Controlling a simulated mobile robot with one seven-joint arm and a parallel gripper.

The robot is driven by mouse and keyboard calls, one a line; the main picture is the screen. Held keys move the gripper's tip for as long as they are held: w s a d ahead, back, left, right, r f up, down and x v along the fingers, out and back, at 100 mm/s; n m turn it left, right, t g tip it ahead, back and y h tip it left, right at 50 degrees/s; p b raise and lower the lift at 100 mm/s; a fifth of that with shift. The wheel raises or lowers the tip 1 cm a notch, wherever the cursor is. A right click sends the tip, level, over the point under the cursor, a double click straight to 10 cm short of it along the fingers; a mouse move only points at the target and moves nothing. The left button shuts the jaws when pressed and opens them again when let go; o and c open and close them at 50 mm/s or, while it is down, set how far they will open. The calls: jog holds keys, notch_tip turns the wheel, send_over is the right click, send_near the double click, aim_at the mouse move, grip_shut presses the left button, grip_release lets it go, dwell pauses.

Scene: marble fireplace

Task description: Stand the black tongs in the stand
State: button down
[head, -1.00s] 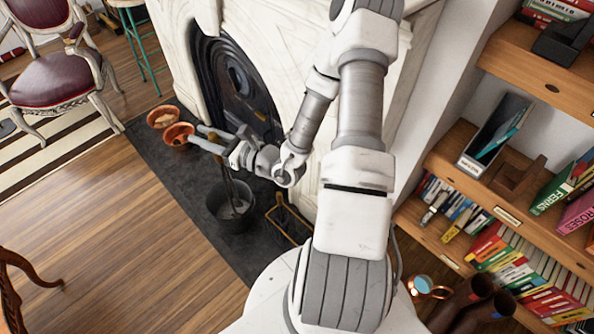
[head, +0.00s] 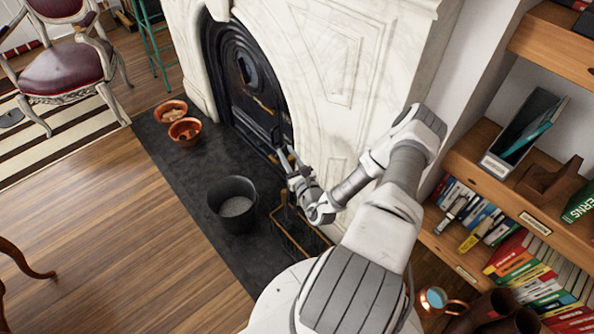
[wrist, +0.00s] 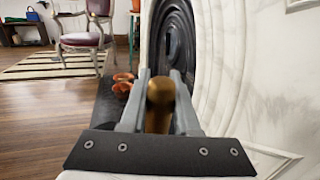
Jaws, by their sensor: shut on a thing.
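My gripper (head: 287,158) is at the fireplace's right side, above the stand. In the wrist view its two grey fingers are shut on a rounded brass-coloured knob (wrist: 160,92), which I take to be the top of the black tongs. In the head view a thin dark shaft (head: 285,203) shows below the gripper, roughly upright, partly hidden by my wrist. The stand (head: 291,241) is a dark frame with a brass-coloured edge on the hearth, partly covered by my arm. I cannot tell whether the tongs' lower end is inside the stand or above it.
A black bucket (head: 233,203) with grey contents stands just left of the stand. Two copper-coloured bowls (head: 185,131) sit farther back on the dark hearth. The marble fireplace wall (head: 345,75) rises close beside my gripper. A bookshelf (head: 480,190) stands at the right.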

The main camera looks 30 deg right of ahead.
notch_tip(320, 180, down, 28)
jog(key=s+d+m+h+b, duration=0.1)
jog(key=d+b, duration=0.1)
jog(key=b, duration=1.5)
jog(key=shift+s+d+g+h, duration=0.25)
jog(key=shift+d+g+h, duration=0.05)
jog(key=shift+h, duration=0.1)
dwell(0.4)
dwell(0.4)
jog(key=c, duration=0.6)
grip_release()
jog(key=shift+o, duration=0.2)
jog(key=shift+s+f, duration=0.1)
jog(key=shift+s, duration=0.05)
